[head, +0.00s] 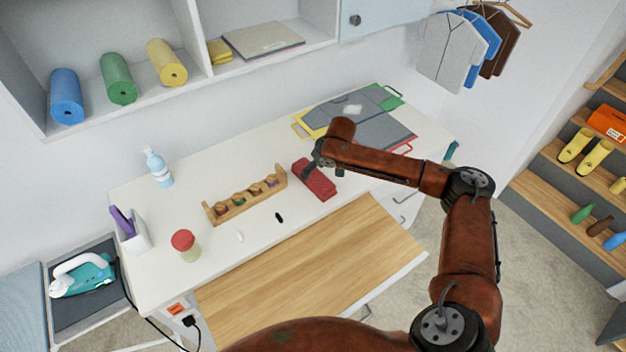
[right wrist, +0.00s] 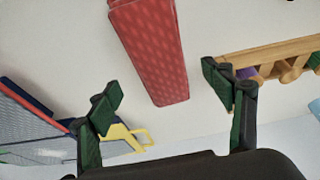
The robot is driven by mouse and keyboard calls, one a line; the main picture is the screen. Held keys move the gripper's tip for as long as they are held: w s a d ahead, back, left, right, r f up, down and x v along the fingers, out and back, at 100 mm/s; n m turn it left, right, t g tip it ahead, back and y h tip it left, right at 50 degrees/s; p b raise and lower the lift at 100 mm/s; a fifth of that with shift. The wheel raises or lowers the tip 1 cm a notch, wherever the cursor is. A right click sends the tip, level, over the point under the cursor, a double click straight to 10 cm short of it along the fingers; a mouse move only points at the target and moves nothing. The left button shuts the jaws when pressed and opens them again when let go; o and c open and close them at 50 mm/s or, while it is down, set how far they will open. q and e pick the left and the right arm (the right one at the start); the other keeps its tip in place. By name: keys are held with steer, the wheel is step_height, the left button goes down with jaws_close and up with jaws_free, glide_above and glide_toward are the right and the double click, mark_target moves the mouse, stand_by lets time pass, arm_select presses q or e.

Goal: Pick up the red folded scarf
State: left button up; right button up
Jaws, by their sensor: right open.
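The red folded scarf (head: 318,181) lies on the white table, to the right of a wooden rack in the head view. In the right wrist view the scarf (right wrist: 152,45) reaches from the top edge to the middle, its near end in line with the gap between the fingers. My right gripper (head: 314,164) is at the scarf's far end in the head view, partly hidden by its own wrist. In the right wrist view the right gripper (right wrist: 166,92) is open, with a green finger on each side and nothing held. My left gripper is not in view.
The wooden rack (head: 246,196) with small spools stands left of the scarf. Grey folders and mats (head: 368,128) lie behind and to the right. A red-lidded jar (head: 186,245) and a spray bottle (head: 158,168) stand at left. A wooden board (head: 310,268) fills the front.

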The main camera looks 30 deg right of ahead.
mark_target(314, 175)
steer(key=x, duration=0.5)
steer(key=shift+w+f, duration=0.1)
steer(key=shift+f, duration=0.2)
steer(key=shift+c, duration=0.5)
steer(key=c, duration=1.2)
